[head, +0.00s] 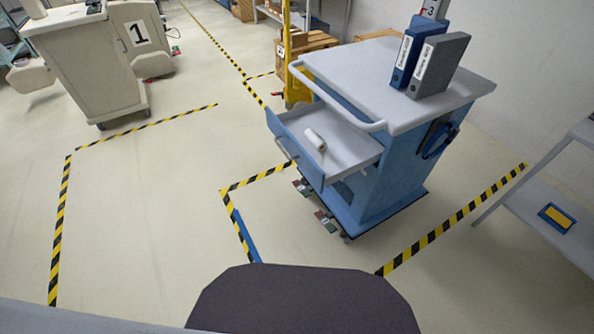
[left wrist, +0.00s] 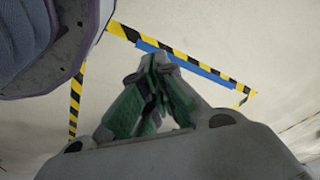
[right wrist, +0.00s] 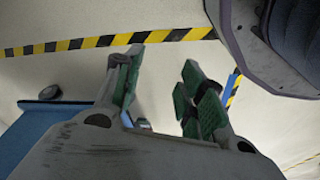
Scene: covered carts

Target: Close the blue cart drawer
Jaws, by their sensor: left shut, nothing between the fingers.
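The blue cart (head: 390,180) with a grey top stands right of centre in the head view. Its drawer (head: 275,125) is pulled out toward the left, with its blue front clear of the cart body. A white cylindrical item (head: 315,140) lies inside the drawer. Neither gripper shows in the head view. My left gripper (left wrist: 155,65) is shut and empty above the floor in the left wrist view. My right gripper (right wrist: 160,75) is open and empty in the right wrist view, with part of a blue surface (right wrist: 40,125), likely the cart's base, at the left.
A beige cart (head: 90,65) stands at the far left. A shelf (head: 545,200) is at the right. The taped floor left of the blue cart is clear.

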